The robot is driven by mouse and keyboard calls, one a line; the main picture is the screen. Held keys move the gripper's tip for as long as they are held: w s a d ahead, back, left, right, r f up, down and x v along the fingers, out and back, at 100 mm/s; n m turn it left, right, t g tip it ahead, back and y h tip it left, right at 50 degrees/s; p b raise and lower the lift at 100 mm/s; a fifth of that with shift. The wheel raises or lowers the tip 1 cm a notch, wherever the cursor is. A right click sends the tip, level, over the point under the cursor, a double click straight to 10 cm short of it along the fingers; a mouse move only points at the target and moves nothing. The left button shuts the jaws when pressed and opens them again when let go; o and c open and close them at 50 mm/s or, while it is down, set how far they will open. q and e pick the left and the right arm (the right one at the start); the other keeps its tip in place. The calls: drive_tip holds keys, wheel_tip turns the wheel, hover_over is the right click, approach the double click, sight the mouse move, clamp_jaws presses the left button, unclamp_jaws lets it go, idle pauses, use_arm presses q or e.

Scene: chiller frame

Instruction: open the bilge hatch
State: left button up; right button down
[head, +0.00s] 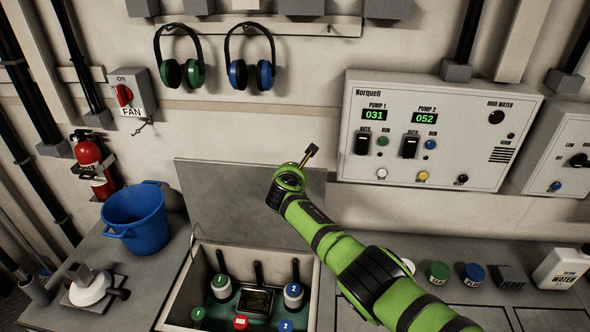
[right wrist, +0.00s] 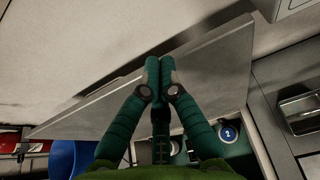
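The bilge hatch's grey lid (head: 235,205) stands raised behind its opening, tilted back toward the wall. The open hatch well (head: 170,312) below shows numbered pumps and a dark strainer-like part inside. My left gripper is in neither view.
A blue bucket (head: 135,222) stands left of the hatch, with a white float-like part (head: 90,287) in front of it. The Norquell pump panel (head: 430,130) is on the wall at right. Caps and a white bottle (head: 562,268) stand on the right bench.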

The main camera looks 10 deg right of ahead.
drive_tip(key=v, duration=1.2)
drive_tip(key=s+d+f+m+g+y, duration=0.35)
drive_tip(key=s+f+m+g, duration=0.25)
drive_tip(key=s+f+m, duration=0.95)
drive_tip(key=s+d+f+m+g, duration=0.25)
drive_tip(key=s+m, duration=0.45)
drive_tip(key=s, duration=0.6)
drive_tip(key=s+d+f+m+g, duration=0.1)
drive_tip(key=s+d+m, duration=0.2)
drive_tip(key=s+m, duration=0.75)
drive_tip(key=s+f+n+g+b, duration=0.1)
drive_tip(key=s+f, duration=0.1)
drive_tip(key=f, duration=1.1)
drive_tip(key=s+f+n+g+b, duration=0.1)
drive_tip(key=s+f+n, duration=0.15)
drive_tip(key=f, duration=0.95)
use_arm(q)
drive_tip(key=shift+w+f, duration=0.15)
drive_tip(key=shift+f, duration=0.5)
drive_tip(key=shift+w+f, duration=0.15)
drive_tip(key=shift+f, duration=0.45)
use_arm(e)
drive_tip(key=s+d+f, duration=0.2)
drive_tip(key=s+f, duration=1.2)
drive_tip(key=s, duration=0.1)
drive_tip(key=shift+s+d+f+g+y, duration=0.15)
drive_tip(key=shift+s+d+g+y, duration=0.1)
drive_tip(key=shift+d+g+y, duration=0.1)
